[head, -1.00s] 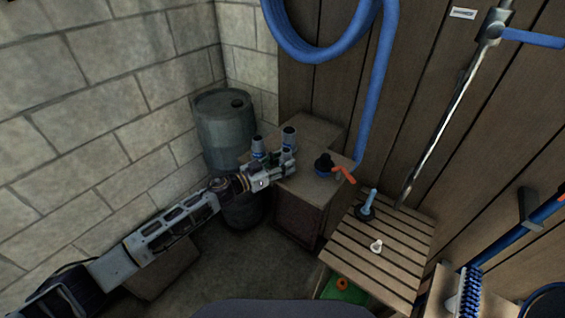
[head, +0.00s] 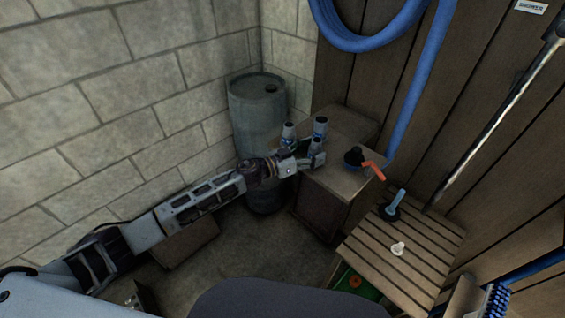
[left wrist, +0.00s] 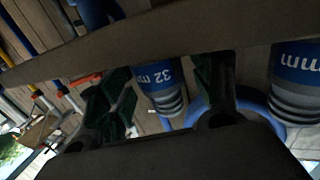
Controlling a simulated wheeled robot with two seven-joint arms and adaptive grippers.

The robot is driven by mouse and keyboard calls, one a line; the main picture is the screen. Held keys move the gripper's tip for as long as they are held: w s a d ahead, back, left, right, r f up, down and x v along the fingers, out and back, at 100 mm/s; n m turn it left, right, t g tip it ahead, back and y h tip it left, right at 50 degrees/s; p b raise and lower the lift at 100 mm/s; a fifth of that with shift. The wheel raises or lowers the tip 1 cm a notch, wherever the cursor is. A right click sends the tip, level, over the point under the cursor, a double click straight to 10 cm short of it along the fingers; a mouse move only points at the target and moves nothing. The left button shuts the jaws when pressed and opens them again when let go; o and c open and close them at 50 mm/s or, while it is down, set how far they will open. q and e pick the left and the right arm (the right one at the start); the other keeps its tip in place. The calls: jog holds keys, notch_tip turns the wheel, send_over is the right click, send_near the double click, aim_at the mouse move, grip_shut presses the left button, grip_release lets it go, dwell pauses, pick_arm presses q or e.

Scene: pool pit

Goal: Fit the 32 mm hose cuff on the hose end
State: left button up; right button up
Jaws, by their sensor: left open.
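Several grey-and-blue cuffs stand on the wooden cabinet in the head view. In the left wrist view the 32 mm cuff (left wrist: 158,82), with a blue band marked 32, shows between my left gripper's fingers (left wrist: 168,92). The fingers are open, with a gap between each and the cuff; contact is not visible. In the head view my left gripper (head: 306,160) is beside the nearest cuff (head: 316,146) and partly covers it. A blue hose (head: 420,85) hangs on the plank wall; its lower end is behind the cabinet's right side and not clear. My right gripper is not in view.
Two other cuffs (head: 289,131) (head: 320,126) stand close to my left gripper. A grey barrel (head: 257,105) stands behind. A slatted bench (head: 395,245) holds small items.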

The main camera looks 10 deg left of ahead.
aim_at(309, 153)
pick_arm(q)
jog(key=shift+f+b, duration=0.1)
jog(key=shift+b, duration=0.2)
jog(key=v, duration=0.3)
jog(key=shift+s+a, duration=0.15)
jog(key=shift+a, duration=0.05)
jog(key=b+v, duration=0.1)
jog(key=v, duration=0.9)
jog(key=shift+s+r+b, duration=0.2)
jog(key=shift+b, duration=0.2)
jog(key=shift+a, duration=0.1)
